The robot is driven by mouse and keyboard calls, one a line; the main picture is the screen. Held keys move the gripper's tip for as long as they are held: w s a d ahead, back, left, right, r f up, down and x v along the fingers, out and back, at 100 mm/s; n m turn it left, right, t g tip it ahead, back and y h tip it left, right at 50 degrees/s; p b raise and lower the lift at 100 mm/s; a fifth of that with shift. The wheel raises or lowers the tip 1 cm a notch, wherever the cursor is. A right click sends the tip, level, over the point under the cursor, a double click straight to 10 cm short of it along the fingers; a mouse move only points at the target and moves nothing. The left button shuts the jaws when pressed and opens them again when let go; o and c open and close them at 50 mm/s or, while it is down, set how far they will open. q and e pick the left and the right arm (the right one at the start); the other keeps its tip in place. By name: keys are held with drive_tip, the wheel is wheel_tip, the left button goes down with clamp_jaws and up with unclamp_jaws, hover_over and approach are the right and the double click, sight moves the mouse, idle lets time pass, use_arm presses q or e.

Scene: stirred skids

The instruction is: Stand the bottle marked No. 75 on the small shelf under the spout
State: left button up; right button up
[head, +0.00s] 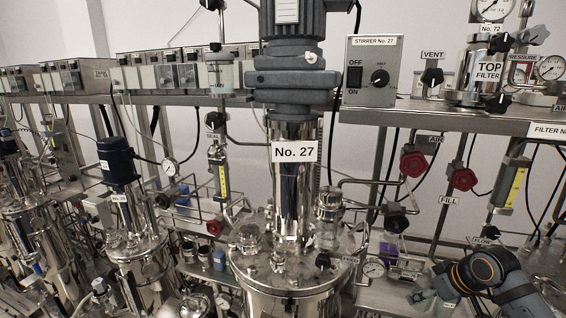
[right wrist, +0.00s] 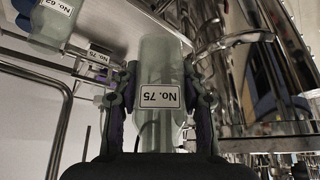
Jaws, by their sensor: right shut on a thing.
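The bottle marked No. 75 (right wrist: 160,55) is clear greenish glass with a white label, seen upside down in the right wrist view. My right gripper (right wrist: 160,88) is shut on it, with one finger on each side of its body. In the head view my right gripper (head: 432,292) is at the lower right, with a pale glassy shape (head: 446,287) at its fingers, partly hidden. I cannot make out the small shelf or the spout for certain. My left gripper is not in view.
A shiny steel vessel (right wrist: 235,70) is close on the right. In the head view, stirrer No. 27 (head: 294,185) stands centrally among pipes and valves.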

drive_tip(key=s+a+r+n+g+y+b, duration=0.1)
drive_tip(key=s+a+n, duration=0.2)
drive_tip(key=s+a, duration=0.4)
drive_tip(key=s+a+r+n+g+y+b, duration=0.1)
drive_tip(key=s+a+r+n, duration=0.1)
drive_tip(key=s+a, duration=0.4)
drive_tip(key=a+n, duration=0.1)
drive_tip(key=a, duration=0.3)
drive_tip(key=shift+s+a+r+y, duration=0.15)
drive_tip(key=shift+s+a+y, duration=0.2)
drive_tip(key=shift+a+y, duration=0.05)
drive_tip(key=shift+r, duration=0.1)
